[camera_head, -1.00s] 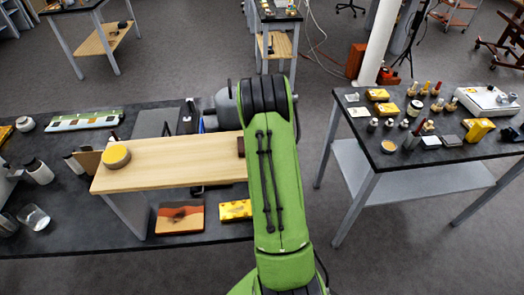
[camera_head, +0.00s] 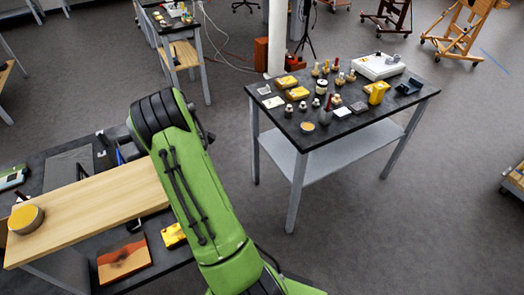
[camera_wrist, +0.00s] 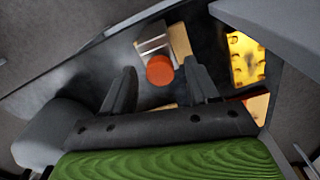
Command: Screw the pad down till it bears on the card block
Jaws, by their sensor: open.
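My gripper (camera_wrist: 159,72) is open in the wrist view, one dark finger at each side. A round orange-red piece (camera_wrist: 160,70) shows between the fingers, apparently beyond their tips, with nothing gripped. Just behind it are a pale metal piece (camera_wrist: 152,45) and a tan block (camera_wrist: 180,42). I cannot tell which of these is the pad or the card block. In the head view my green arm reaches over the bench's right end, and it hides the gripper and what lies under it.
In the head view, a wooden shelf (camera_head: 95,212) stands raised over the dark bench, with a yellow-topped round tin (camera_head: 25,219) on it. A yellow holed block (camera_wrist: 245,60) is right of the fingers. A dark table (camera_head: 350,115) with several small items stands right, across open floor.

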